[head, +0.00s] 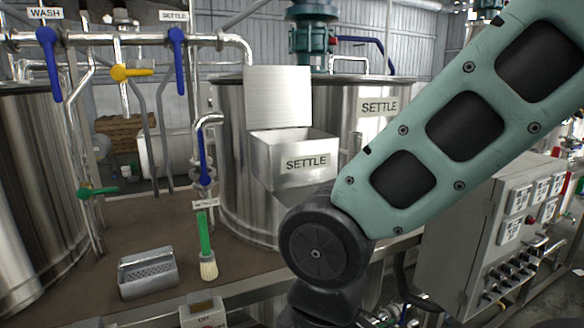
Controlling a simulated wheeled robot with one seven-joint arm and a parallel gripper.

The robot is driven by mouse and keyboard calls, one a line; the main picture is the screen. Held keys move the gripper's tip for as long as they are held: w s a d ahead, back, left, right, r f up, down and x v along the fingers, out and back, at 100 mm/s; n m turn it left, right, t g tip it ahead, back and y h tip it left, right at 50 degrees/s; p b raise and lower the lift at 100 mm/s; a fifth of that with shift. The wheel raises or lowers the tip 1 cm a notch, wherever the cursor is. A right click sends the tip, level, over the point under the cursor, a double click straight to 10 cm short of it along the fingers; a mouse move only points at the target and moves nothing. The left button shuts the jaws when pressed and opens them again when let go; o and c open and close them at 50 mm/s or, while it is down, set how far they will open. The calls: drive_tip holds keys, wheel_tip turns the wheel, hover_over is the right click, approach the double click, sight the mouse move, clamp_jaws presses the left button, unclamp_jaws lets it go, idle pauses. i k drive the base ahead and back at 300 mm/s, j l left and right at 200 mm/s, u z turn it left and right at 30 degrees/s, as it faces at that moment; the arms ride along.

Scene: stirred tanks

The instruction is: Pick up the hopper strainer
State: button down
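A metal basket with small holes, which looks like the hopper strainer (148,273), stands on the brown deck at the lower left. Its near side and perforated inner face show, and nothing covers it. The hopper (293,165), a steel box with a raised lid and a SETTLE label, is fixed to the front of the SETTLE tank. I cannot see whether anything is inside it. My arm crosses the right side of the picture, and my gripper is out of view.
A green-handled brush (206,250) lies just right of the strainer. A small box marked OFF (203,313) is at the front edge. Pipes with blue, yellow and green valve levers rise behind. A control cabinet (490,240) stands at right. The deck behind the strainer is clear.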

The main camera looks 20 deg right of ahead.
sight(150, 273)
drive_tip(key=i+j+u, duration=0.25)
drive_tip(key=j, duration=0.35)
drive_tip(key=i+j+u, duration=0.3)
drive_tip(key=i+j, duration=0.2)
